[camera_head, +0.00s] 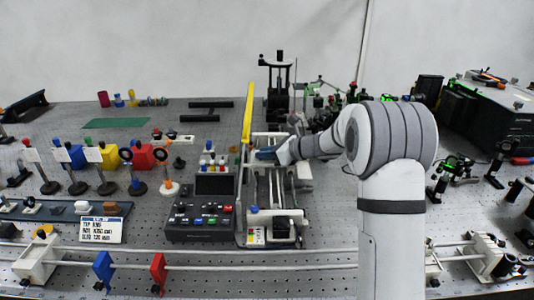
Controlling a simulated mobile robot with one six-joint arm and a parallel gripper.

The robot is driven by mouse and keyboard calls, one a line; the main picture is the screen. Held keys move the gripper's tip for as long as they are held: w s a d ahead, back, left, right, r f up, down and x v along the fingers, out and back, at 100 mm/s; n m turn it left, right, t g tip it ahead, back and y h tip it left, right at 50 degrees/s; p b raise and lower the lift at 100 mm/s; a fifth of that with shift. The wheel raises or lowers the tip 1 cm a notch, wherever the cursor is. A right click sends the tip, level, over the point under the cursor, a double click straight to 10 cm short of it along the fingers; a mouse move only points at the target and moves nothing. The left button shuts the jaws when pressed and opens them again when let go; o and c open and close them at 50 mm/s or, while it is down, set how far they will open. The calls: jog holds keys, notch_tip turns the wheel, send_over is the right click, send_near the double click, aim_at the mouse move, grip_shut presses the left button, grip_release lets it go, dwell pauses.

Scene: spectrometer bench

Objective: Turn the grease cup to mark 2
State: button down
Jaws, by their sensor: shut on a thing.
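My gripper (268,154) reaches in from the right, low over the upper part of a light-framed slide mechanism (252,230) in the middle of the bench. Its jaws are shut on a small part there, which looks to be the grease cup. The cup is mostly hidden by the jaws and is too small to make out clearly. I cannot read any marks, including mark 2, or tell how far the cup is turned.
A dark control box (202,222) with buttons stands left of the mechanism. A yellow upright bar (248,105) rises beside it. A black post stand (278,85) is behind. A long rail (200,266) crosses the front. Small optics mounts crowd the left.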

jog(key=b, duration=0.1)
jog(key=m+t+b, duration=0.1)
jog(key=b, duration=0.1)
jog(key=shift+s+a+f+t+h, duration=0.1)
jog(key=shift+f+t+h, duration=0.2)
jog(key=shift+h, duration=0.1)
jog(key=m+t+h+b, duration=0.1)
jog(key=b, duration=0.1)
jog(key=m+t+b, duration=0.1)
jog(key=b, duration=0.1)
jog(key=shift+s+a+h+b, duration=0.15)
jog(key=shift+h+b, duration=0.2)
jog(key=shift+h, duration=0.05)
jog(key=m+h+b, duration=0.1)
jog(key=m+t+h+b, duration=0.1)
jog(key=b, duration=0.1)
jog(key=m+t+h+b, duration=0.1)
jog(key=shift+s+a+r, duration=0.1)
jog(key=shift+a, duration=0.15)
jog(key=shift+a+r+m+t+h+b, duration=0.15)
jog(key=shift+m+t+h+b, duration=0.35)
jog(key=shift+m+h+b, duration=0.8)
jog(key=shift+r+m, duration=0.1)
jog(key=shift+m, duration=0.2)
jog(key=c, duration=1.3)
grip_release()
jog(key=shift+c, duration=0.2)
